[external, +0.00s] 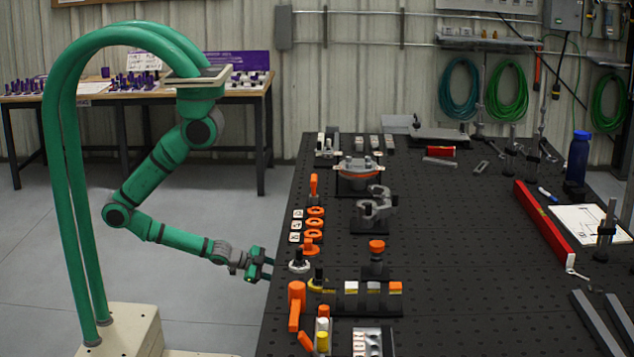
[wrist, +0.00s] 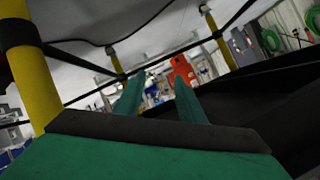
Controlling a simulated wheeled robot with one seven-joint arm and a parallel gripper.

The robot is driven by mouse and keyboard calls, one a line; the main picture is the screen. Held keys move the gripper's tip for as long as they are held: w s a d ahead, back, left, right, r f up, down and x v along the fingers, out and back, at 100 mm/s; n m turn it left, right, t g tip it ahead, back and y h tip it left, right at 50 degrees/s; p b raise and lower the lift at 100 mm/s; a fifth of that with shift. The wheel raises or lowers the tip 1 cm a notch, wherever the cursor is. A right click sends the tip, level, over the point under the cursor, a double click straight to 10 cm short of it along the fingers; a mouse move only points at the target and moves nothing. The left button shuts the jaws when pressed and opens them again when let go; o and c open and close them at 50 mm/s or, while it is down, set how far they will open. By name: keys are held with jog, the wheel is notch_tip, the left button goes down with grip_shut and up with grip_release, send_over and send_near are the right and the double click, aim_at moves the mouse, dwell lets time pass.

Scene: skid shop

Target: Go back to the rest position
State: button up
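My gripper (external: 268,267) is at the left edge of the black perforated table (external: 450,230) in the external view, with the green arm bent down and reaching right. Its two green fingers point towards the table edge. In the wrist view my gripper (wrist: 165,95) shows its two fingers spread apart with nothing between them. An orange object (wrist: 182,72) stands beyond the fingers there. A small grey-and-white part (external: 299,263) is on the table just right of the fingertips in the external view.
Orange rings (external: 315,222), an orange handle (external: 296,303) and grey clamps (external: 375,210) line the table's left side. A red level (external: 542,222) and blue bottle (external: 577,158) are at right. A wooden table (external: 190,95) stands behind the arm.

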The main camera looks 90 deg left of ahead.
jog(key=s+d+r+n+t+h, duration=0.1)
jog(key=s+d+r, duration=0.1)
jog(key=r, duration=0.5)
jog(key=s+d+r+n+h, duration=0.1)
jog(key=s+d+r+n, duration=0.1)
jog(key=d+r, duration=0.3)
jog(key=s+d+r+n+t, duration=0.1)
jog(key=d+r, duration=0.3)
jog(key=r, duration=0.5)
jog(key=shift+s+n+t+h, duration=0.3)
jog(key=shift+s+n+h, duration=0.1)
jog(key=shift+s, duration=0.35)
jog(key=shift+r, duration=0.1)
